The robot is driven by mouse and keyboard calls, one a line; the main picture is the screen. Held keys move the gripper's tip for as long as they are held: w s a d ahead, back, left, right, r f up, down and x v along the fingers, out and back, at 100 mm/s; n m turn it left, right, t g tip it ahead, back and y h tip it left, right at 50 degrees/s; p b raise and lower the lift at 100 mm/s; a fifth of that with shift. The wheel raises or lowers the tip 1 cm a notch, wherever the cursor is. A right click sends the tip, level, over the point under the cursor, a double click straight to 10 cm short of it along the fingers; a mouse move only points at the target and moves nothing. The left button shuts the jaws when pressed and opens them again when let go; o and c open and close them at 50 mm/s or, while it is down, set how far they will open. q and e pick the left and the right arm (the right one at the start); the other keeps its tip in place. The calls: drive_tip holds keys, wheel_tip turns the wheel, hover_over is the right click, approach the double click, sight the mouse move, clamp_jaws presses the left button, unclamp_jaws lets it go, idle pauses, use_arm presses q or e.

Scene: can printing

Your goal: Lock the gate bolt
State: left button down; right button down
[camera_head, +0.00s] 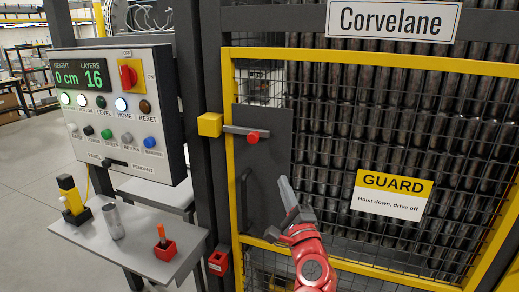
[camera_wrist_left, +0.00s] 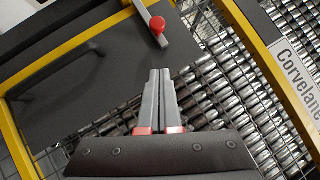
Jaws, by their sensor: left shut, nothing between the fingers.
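The gate bolt (camera_head: 238,130) is a grey bar with a red knob (camera_head: 253,136), on the dark plate (camera_head: 270,160) of the yellow-framed mesh gate (camera_head: 228,80). Its left end meets the edge of a yellow block (camera_head: 210,124) on the post; I cannot tell if it goes inside. My left gripper (camera_head: 283,181) is shut and empty, below and right of the knob, in front of the plate's right edge. In the left wrist view, the shut fingers (camera_wrist_left: 160,74) point toward the bolt (camera_wrist_left: 148,18) and its red knob (camera_wrist_left: 158,25), apart from them. My right gripper is not in view.
A dark gate handle (camera_head: 247,190) is left of my left gripper. A control panel (camera_head: 118,110) stands at the left above a grey shelf (camera_head: 140,255) with a metal can (camera_head: 113,222) and a red holder (camera_head: 165,250). A GUARD sign (camera_head: 393,195) hangs on the mesh.

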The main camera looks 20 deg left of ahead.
use_arm(q)
drive_tip(key=s+a+p+x, duration=0.1)
drive_tip(key=p+x, duration=0.4)
drive_tip(key=x, duration=0.8)
drive_tip(key=shift+s+a+r+p, duration=0.3)
drive_tip(key=shift+a+r+p, duration=0.05)
drive_tip(key=shift+a+r, duration=0.05)
approach(243, 134)
drive_tip(key=w+a+r, duration=0.2)
drive_tip(key=shift+w+d, duration=0.1)
drive_tip(key=shift+d, duration=0.15)
